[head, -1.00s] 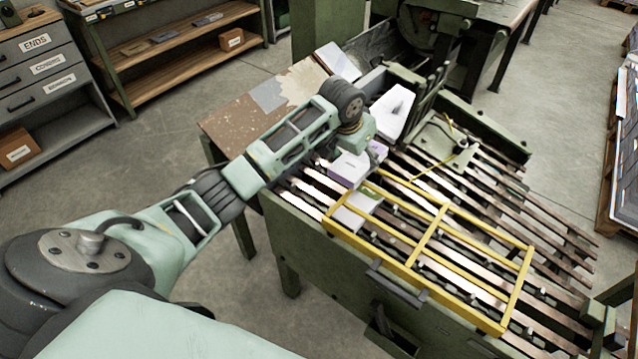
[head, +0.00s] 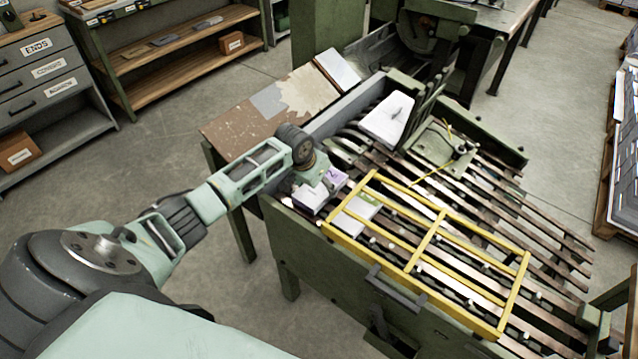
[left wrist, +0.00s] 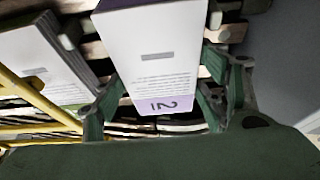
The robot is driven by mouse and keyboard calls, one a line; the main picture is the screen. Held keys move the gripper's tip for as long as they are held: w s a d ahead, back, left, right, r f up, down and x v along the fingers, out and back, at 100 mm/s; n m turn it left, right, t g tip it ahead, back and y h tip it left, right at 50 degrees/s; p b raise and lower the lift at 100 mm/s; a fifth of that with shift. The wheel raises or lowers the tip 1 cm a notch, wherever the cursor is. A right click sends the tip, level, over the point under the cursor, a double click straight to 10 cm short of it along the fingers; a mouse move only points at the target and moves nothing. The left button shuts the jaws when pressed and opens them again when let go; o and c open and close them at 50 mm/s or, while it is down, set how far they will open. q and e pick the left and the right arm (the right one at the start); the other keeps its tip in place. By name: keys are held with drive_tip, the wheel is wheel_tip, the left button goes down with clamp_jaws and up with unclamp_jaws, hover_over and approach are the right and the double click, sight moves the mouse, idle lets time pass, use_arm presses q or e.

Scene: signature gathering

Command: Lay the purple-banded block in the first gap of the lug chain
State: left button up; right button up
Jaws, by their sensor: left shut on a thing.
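The white block with a purple band marked 2 (head: 311,200) is at the near-left end of the lug chain (head: 470,200), left of the yellow frame. My left gripper (head: 318,183) is shut on it. In the left wrist view the purple-banded block (left wrist: 155,50) sits between the two fingers (left wrist: 163,100), its purple end nearest the palm. I cannot tell whether its underside touches the chain bars. A second white block with a green band (head: 358,210) lies beside it under the yellow frame; it also shows at the left wrist view's left (left wrist: 45,60). My right gripper is not in view.
The yellow guard frame (head: 437,215) spans the chain just right of the held block. A white wedge-shaped piece (head: 388,117) stands at the back of the machine. A worn side table (head: 245,125) adjoins at the left.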

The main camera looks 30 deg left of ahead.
use_arm(q)
drive_tip(key=shift+r, duration=0.1)
drive_tip(key=o, duration=0.9)
drive_tip(key=shift+f, duration=0.2)
drive_tip(key=o, duration=0.5)
drive_tip(key=shift+c, duration=0.2)
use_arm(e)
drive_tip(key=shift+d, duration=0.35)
use_arm(q)
drive_tip(key=shift+r, duration=0.25)
drive_tip(key=v, duration=1.2)
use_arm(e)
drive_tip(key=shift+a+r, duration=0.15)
